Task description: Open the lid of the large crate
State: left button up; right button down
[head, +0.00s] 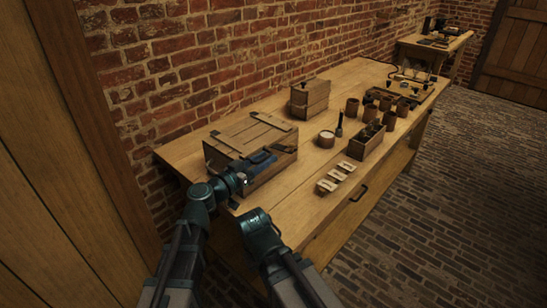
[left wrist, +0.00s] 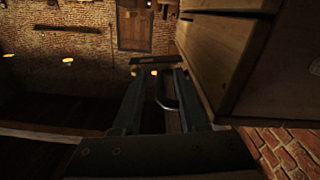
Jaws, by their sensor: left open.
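The large crate (head: 222,160) is a wooden plank box at the near left end of the workbench. Its lid (head: 250,134), with cross battens, lies flat on top and looks closed. My left gripper (head: 264,161) is at the crate's front side, just below the lid edge; whether it touches cannot be told. In the left wrist view the two fingers (left wrist: 160,70) are apart, with wooden boards (left wrist: 235,60) close on the right. A curved metal piece (left wrist: 166,104) shows between the fingers. My right arm shows at bottom centre, but its fingers do not.
On the workbench (head: 345,87) stand a smaller wooden box (head: 309,97), a white-topped jar (head: 326,139), an open divided box (head: 367,142), several brown jars (head: 352,107) and pale cards (head: 327,186). A brick wall (head: 200,60) runs behind. Clear tabletop lies right of the crate.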

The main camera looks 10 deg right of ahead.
pick_arm(q)
jog(key=shift+w+d, duration=0.2)
jog(key=shift+d, duration=0.05)
jog(key=shift+c, duration=0.2)
grip_shut()
dwell(1.1)
